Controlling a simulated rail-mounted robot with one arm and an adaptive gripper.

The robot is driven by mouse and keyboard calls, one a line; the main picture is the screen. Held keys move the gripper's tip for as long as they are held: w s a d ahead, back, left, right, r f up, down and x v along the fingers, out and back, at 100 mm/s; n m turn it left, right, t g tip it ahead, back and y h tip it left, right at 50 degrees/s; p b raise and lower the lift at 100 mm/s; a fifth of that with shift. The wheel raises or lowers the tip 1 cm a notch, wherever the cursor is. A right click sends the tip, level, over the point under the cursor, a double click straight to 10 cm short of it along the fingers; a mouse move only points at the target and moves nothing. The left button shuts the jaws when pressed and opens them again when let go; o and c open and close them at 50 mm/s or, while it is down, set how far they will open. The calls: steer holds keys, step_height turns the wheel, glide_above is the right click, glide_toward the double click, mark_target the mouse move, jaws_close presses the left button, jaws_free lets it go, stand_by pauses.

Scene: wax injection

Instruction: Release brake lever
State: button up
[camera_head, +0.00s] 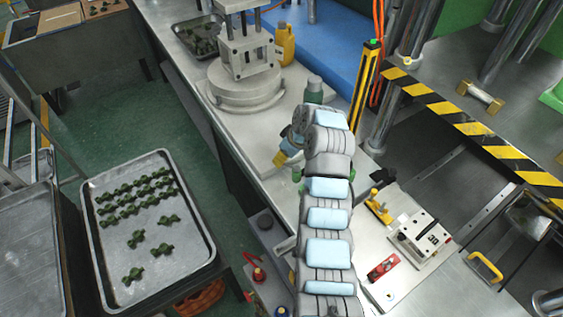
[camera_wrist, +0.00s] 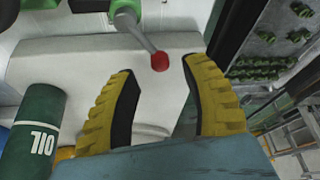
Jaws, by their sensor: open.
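A lever with a grey rod and a red ball knob (camera_wrist: 160,62) shows at the top middle of the wrist view. Its rod rises from a green mount (camera_wrist: 125,12). My gripper (camera_wrist: 158,68) is open, with its yellow ridged fingers on either side of the knob in that view. The knob lies about level with the fingertips in the picture; I cannot tell the depth gap. Nothing is held. In the head view my gripper (camera_head: 282,157) is partly hidden by my arm beside the bench edge. I cannot make out this lever there.
A green oil bottle (camera_wrist: 34,130) stands close left of the fingers. In the head view, a press (camera_head: 245,80) stands on the bench. A tray of green parts (camera_head: 190,243) is at left. Yellow-and-red handles (camera_head: 258,272) sit below the bench edge.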

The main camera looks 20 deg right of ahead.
steer(key=shift+x, duration=1.95)
steer(key=shift+s, duration=0.1)
jaws_close()
